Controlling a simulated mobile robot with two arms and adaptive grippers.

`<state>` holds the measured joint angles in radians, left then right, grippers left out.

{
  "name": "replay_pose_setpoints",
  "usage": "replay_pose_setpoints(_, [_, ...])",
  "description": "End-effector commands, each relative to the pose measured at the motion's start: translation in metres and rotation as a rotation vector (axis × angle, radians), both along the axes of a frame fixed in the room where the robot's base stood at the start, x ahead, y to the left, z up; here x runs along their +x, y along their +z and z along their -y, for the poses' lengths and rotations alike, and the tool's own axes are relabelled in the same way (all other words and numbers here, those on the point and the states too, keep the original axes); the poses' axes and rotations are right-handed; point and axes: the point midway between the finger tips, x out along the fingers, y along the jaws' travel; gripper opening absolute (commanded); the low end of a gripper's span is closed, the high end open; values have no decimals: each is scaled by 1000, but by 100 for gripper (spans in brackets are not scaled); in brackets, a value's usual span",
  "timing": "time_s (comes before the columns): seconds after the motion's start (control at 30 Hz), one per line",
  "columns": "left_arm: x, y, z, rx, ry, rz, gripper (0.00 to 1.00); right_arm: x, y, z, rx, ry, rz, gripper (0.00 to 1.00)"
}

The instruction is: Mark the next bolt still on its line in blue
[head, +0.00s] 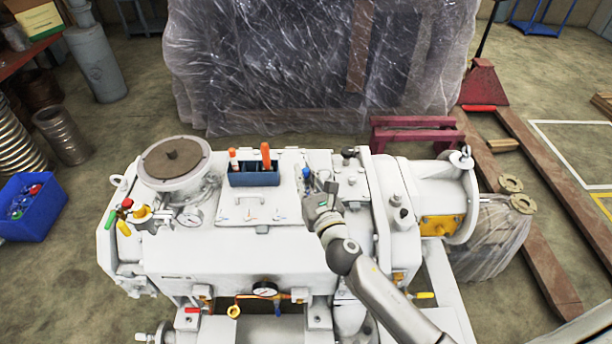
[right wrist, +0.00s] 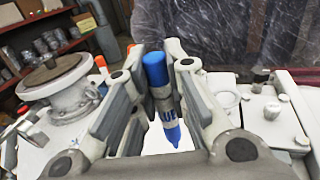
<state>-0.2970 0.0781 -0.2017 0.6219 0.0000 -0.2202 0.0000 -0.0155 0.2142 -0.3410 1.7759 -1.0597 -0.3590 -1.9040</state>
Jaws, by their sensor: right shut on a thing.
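My right gripper (head: 318,192) is over the top of the white vacuum pump (head: 220,255), right of the pen holder. In the right wrist view its fingers (right wrist: 160,95) are shut around a blue marker (right wrist: 163,92). The marker has a blue upper end, a silver-grey middle and a blue tapered lower end that points down. The dark blue holder (head: 254,178) stands on the pump's flat lid and holds orange-topped markers (head: 266,155). Bolts and any line marks on them are too small to make out. My left gripper is not in view.
A round port (head: 173,163) rises at the pump's left, with valves and gauges near it. Knobs and fittings (head: 400,205) stand right of my gripper. A plastic-wrapped load (head: 310,65) is behind. A blue bin (head: 30,207) is on the floor at left.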

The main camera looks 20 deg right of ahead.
Motion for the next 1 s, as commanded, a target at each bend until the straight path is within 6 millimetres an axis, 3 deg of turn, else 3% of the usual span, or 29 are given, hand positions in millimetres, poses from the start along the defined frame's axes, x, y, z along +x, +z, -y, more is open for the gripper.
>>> replay_pose_setpoints(0.23, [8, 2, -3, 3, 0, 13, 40, 0, -1, 0, -1, 0, 0, 0])
replay_pose_setpoints(0.73, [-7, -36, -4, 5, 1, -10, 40, 0, -41, 0, 0, 0, 1, 0])
replay_pose_setpoints(1.0, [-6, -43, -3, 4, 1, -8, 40, 0, -48, 0, 0, 0, 1, 0])
